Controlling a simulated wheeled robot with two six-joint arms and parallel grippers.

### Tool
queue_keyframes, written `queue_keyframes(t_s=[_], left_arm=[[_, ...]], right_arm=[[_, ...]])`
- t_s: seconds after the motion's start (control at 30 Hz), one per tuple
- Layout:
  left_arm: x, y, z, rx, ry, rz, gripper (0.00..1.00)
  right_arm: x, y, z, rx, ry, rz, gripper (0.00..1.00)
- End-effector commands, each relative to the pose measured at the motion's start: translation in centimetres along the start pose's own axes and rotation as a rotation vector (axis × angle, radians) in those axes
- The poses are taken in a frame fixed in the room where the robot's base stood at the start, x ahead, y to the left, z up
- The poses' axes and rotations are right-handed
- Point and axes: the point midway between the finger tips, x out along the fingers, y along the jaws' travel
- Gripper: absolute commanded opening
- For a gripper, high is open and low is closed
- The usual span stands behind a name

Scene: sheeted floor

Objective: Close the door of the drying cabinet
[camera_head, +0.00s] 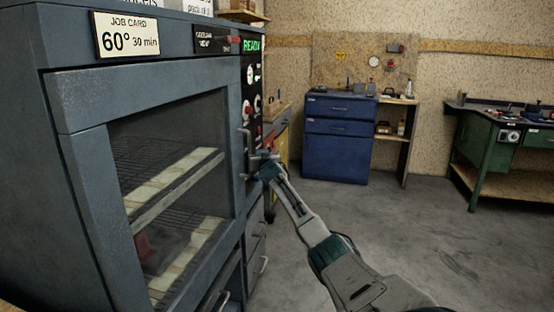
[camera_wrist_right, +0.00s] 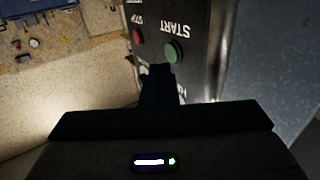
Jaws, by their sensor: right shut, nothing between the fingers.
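The drying cabinet (camera_head: 60,55) fills the left of the head view. Its glass-windowed door (camera_head: 85,120) looks flush with the front or nearly so; I cannot tell whether a small gap is left. The door's vertical handle (camera_head: 246,150) is at its right edge. Slatted racks show through the glass. My right gripper (camera_head: 264,162) is shut and empty, beside the handle and low in front of the control panel (camera_head: 251,85). In the right wrist view, the shut fingers (camera_wrist_right: 158,72) are close to the green START button (camera_wrist_right: 173,53); contact is unclear. My left gripper is out of view.
Drawers with handles (camera_head: 264,264) are below the panel. A blue drawer cabinet (camera_head: 338,150) and green workbench (camera_head: 485,150) stand behind. The floor (camera_head: 430,235) between is clear.

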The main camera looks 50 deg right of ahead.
Motion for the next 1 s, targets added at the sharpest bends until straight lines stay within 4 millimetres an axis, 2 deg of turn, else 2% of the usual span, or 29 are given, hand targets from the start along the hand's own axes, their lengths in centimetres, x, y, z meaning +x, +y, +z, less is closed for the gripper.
queue_keyframes(t_s=[0.03, 0.1, 0.2, 0.37, 0.5, 0.77, 0.93, 1.0], left_arm=[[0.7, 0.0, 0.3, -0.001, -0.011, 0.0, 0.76], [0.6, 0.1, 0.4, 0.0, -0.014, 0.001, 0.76], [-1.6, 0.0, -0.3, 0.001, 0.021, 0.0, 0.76], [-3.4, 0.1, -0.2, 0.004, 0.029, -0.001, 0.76], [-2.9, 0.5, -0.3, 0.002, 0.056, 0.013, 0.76], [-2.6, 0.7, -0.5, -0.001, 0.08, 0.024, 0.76], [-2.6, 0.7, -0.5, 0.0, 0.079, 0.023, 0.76], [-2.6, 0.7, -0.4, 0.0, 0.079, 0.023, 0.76]], right_arm=[[-0.7, 1.4, 0.2, -0.01, -0.001, 0.004, 0.0], [-1.4, 2.6, 0.2, -0.011, -0.003, 0.004, 0.0], [-2.5, 4.4, 0.3, -0.013, -0.003, 0.005, 0.0], [-3.9, 6.7, 0.3, -0.014, -0.005, 0.007, 0.0], [-4.7, 8.1, 0.3, -0.011, -0.006, 0.008, 0.0], [-5.2, 8.8, 0.1, -0.008, -0.006, 0.007, 0.0], [-5.2, 8.8, 0.2, -0.008, -0.007, 0.007, 0.0], [-5.4, 8.1, 0.9, -0.014, -0.018, 0.001, 0.0]])
